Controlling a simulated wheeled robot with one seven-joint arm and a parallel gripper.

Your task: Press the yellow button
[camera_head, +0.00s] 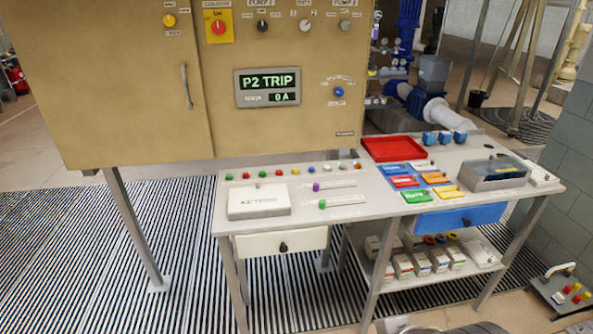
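A round yellow button (169,20) sits on the upper left part of the tan cabinet (110,100), with a small label under it. To its right, a red emergency-stop-like knob (218,27) is mounted on a yellow plate. A row of small coloured buttons (279,172) runs along the back of the grey bench top below the cabinet; they are too small to tell every colour surely. My gripper is not in view; grey rounded parts show at the bottom edge, and I cannot tell what they are.
A display (267,87) reads "P2 TRIP". A small box with coloured knobs (565,292) is on the floor at right. Striped grating floor (60,250) lies open at left.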

